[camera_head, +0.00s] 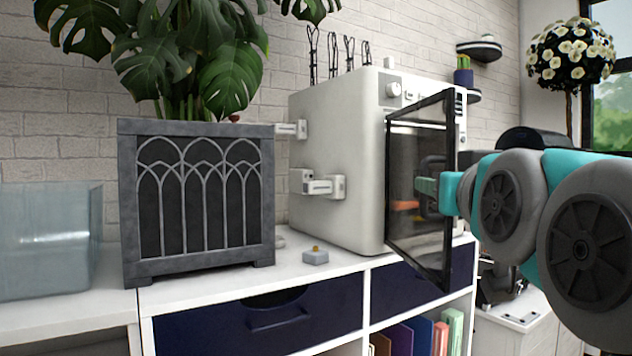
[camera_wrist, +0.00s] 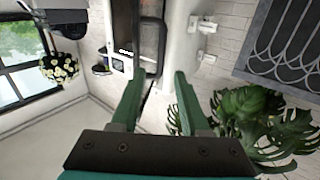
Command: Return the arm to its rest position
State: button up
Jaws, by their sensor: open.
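My arm reaches in from the right in the head view, in teal and grey. My gripper (camera_head: 427,187) is by the dark-framed glass door (camera_head: 420,235) of the white machine (camera_head: 340,130). I cannot tell whether it touches the door. In the wrist view, the two green fingers of my gripper (camera_wrist: 157,82) stand apart with nothing between them. The white machine also shows beyond them (camera_wrist: 181,45). The door stands swung open toward the front. Part of the machine's inside is hidden behind the door and my arm.
The machine stands on a white cabinet (camera_head: 340,266) with dark blue drawers (camera_head: 210,325). A grey planter (camera_head: 197,262) with a leafy plant (camera_head: 190,50) is to its left, and a clear bin (camera_head: 45,240) farther left. A small grey box (camera_head: 315,257) sits between planter and machine.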

jog(key=shift+s, duration=0.3)
notch_tip(320, 180, down, 26)
jog(key=s+a+g+y+p, duration=0.25)
jog(key=g+p, duration=0.25)
jog(key=g, duration=0.5)
jog(key=s+a+f+n+g+p, duration=0.1)
jog(key=s+f+g+p, duration=0.2)
jog(key=s+f+g, duration=0.6)
jog(key=s+f, duration=0.6)
jog(key=s, duration=0.4)
jog(key=shift+s+a+f+g+h, duration=0.2)
jog(key=shift+s+g+h, duration=0.1)
jog(key=shift+g+h, duration=0.1)
